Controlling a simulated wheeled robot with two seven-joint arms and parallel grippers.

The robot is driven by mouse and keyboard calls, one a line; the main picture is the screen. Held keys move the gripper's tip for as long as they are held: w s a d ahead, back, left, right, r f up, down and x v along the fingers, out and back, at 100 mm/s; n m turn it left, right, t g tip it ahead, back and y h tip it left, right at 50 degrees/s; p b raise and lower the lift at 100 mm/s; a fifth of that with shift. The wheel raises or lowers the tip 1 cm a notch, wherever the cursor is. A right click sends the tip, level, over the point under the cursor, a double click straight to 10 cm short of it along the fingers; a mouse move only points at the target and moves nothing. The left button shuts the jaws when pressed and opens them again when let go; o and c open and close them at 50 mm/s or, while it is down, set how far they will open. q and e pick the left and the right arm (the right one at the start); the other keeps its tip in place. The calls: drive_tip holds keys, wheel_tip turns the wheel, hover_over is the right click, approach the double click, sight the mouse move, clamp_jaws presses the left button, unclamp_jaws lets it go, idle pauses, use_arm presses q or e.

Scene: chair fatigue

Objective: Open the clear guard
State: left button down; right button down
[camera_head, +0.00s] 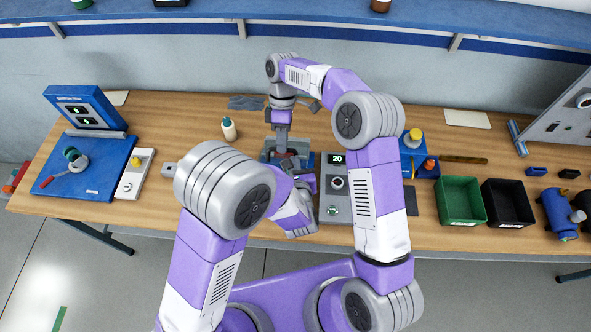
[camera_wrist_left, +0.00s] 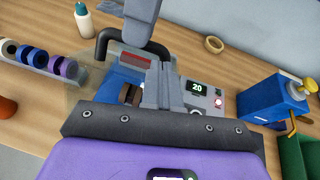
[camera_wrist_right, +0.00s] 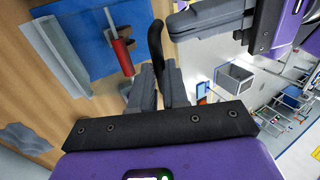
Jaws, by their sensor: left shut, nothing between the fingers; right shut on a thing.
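The clear guard (camera_wrist_left: 88,80) is a see-through cover over the blue fixture of the machine, with a black bar handle (camera_wrist_left: 103,46). The handle also shows in the right wrist view (camera_wrist_right: 155,42). My right gripper (camera_wrist_right: 160,82) is shut on the handle; in the head view (camera_head: 282,140) it reaches down over the machine from behind. My left gripper (camera_wrist_left: 160,75) is shut and empty, close above the fixture and beside the guard. In the head view my left arm hides part of the machine, and the guard is hard to make out.
A grey control box (camera_head: 338,184) showing 20 stands right of the fixture. Further right are a blue dispenser (camera_head: 412,150), a green bin (camera_head: 460,200) and a black bin (camera_head: 508,203). A white bottle (camera_head: 228,128) stands left. My two arms are close together over the machine.

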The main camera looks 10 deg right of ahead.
drive_tip(key=shift+w+d+f, duration=0.3)
use_arm(q)
drive_tip(key=shift+w+d+r+g, duration=0.2)
drive_tip(key=shift+w+r+g, duration=0.1)
drive_tip(key=shift+w+r, duration=0.45)
drive_tip(key=shift+f, duration=0.1)
drive_tip(key=shift+w+f, duration=0.1)
drive_tip(key=shift+w, duration=0.1)
use_arm(e)
drive_tip(key=c, duration=1.1)
unclamp_jaws()
drive_tip(key=shift+c, duration=0.2)
use_arm(q)
drive_tip(key=shift+f, duration=0.1)
use_arm(e)
drive_tip(key=shift+a, duration=0.15)
use_arm(q)
drive_tip(key=shift+s+a, duration=0.1)
use_arm(e)
drive_tip(key=shift+r, duration=0.2)
